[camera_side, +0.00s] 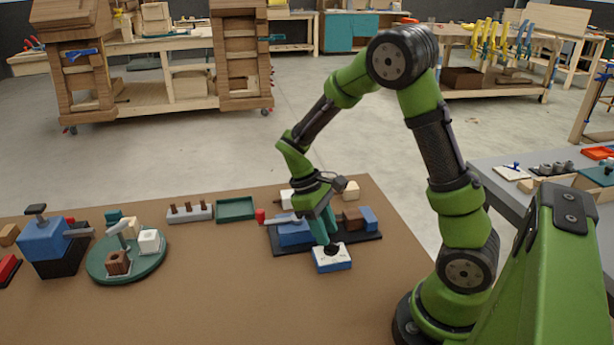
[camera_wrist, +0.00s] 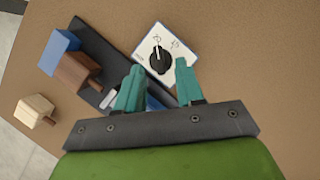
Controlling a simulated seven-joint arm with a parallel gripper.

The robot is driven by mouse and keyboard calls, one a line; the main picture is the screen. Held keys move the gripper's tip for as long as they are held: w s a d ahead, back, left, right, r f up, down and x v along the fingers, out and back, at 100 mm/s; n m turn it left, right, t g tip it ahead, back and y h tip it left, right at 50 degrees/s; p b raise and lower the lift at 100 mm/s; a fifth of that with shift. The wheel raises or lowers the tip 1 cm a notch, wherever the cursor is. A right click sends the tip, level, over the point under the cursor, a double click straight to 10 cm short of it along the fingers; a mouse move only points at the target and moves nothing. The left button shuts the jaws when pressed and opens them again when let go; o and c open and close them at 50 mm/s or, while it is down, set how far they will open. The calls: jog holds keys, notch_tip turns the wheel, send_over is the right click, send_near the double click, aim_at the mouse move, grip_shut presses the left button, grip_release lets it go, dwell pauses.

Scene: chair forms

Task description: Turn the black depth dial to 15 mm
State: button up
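The black depth dial (camera_wrist: 160,61) sits on a white-topped plate with a blue base (camera_wrist: 197,21). In the side view the blue-and-white dial base (camera_side: 333,261) stands at the front edge of the dark fixture board, below my gripper. My gripper (camera_wrist: 157,72) has its two teal fingers apart, one on each side of the dial in the wrist view. I cannot tell whether either finger touches it. In the side view the gripper (camera_side: 329,240) points down at the dial, which it partly hides.
A green tray (camera_side: 236,209) and a round green turntable (camera_side: 100,262) with small blocks stand to the left. A blue clamp-like device (camera_side: 44,239) is farther left. The table's front middle is clear.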

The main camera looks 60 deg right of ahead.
aim_at(331, 247)
jog(key=shift+x, duration=1.35)
jog(key=shift+c, duration=0.4)
grip_shut()
